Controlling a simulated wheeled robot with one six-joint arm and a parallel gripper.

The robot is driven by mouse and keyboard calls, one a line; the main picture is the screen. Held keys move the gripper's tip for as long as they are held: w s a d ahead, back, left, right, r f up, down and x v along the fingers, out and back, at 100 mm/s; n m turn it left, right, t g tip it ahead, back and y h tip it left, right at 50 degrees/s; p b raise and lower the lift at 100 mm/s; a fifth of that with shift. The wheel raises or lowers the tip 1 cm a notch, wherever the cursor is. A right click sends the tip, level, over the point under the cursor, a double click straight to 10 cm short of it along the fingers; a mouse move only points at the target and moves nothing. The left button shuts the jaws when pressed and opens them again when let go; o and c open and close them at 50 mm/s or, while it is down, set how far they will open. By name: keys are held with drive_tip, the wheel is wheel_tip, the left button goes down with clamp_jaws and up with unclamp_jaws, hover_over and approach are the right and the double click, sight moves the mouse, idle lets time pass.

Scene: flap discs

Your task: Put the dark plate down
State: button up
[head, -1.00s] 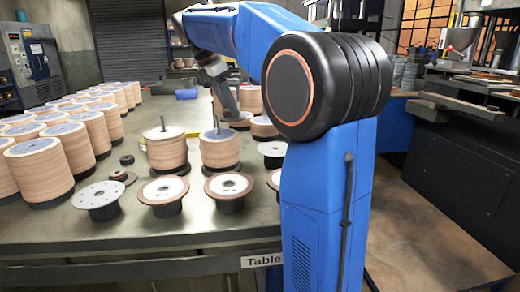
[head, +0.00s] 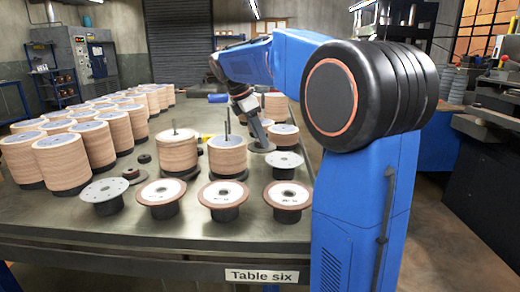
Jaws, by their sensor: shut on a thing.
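My gripper (head: 259,138) is at the far side of the table group, pointing down, with its fingers small in the head view. It is shut on a thin grey, dark-looking plate (head: 263,148), seen nearly edge-on just below the fingers.
Disc stacks on spindles (head: 178,152) and (head: 227,157) stand left of my gripper. Plates on dark stands (head: 160,191) line the front of the table (head: 200,233). Many tall stacks (head: 62,160) fill the left. Small dark discs (head: 131,173) lie between.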

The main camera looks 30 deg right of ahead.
sight(256, 141)
drive_tip(key=shift+f, duration=2.1)
drive_tip(key=shift+f, duration=0.1)
drive_tip(key=o, duration=1.4)
drive_tip(key=v, duration=1.2)
